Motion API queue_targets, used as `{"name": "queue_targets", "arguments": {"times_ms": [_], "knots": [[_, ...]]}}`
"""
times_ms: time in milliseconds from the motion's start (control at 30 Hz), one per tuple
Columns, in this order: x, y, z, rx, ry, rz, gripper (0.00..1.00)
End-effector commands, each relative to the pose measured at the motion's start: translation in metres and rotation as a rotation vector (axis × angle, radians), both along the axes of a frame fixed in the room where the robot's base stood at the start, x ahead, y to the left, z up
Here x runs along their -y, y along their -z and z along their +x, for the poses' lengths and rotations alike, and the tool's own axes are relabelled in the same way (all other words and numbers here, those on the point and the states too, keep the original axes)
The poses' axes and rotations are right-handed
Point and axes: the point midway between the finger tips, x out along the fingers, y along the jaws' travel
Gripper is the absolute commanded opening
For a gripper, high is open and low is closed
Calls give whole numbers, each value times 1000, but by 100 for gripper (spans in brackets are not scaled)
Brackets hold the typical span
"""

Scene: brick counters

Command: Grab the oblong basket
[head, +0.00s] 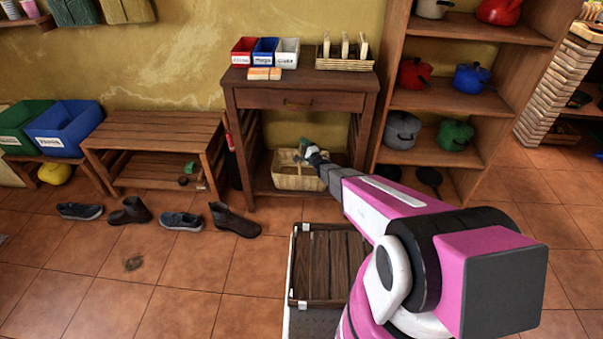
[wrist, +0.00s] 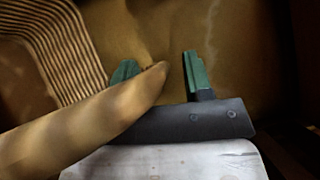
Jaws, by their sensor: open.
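The oblong basket (head: 290,180) is tan and woven, and sits on the lower shelf of the dark wooden side table. My gripper (head: 308,150) reaches in under the tabletop at the basket's upper right part. In the wrist view the gripper (wrist: 158,66) has its two green fingers apart. A smooth tan curved piece (wrist: 85,122), which looks like the basket's handle, crosses in front of the left finger and ends between the fingers. Ribbed weave (wrist: 62,45) shows at upper left. Contact cannot be told. My arm hides the basket's right end.
The side table (head: 300,98) has a drawer, small bins and a rack (head: 345,63) on top. A slatted bench (head: 150,135) stands left, with shoes (head: 235,220) on the floor. Shelves of pots (head: 402,130) stand right. My arm fills the lower right.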

Motion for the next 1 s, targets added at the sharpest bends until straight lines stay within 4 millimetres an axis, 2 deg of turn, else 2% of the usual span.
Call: {"name": "queue_targets", "arguments": {"times_ms": [67, 167, 200, 233, 667, 1000], "knots": [[0, 0, 0, 0, 0, 0, 46], [0, 0, -1, 0, 0, 0, 17], [0, 0, -1, 0, 0, 0, 4], [0, 0, -1, 0, 0, 0, 0], [0, -4, -3, 1, -1, 1, 0], [0, -43, -6, 2, -1, 0, 0]]}}
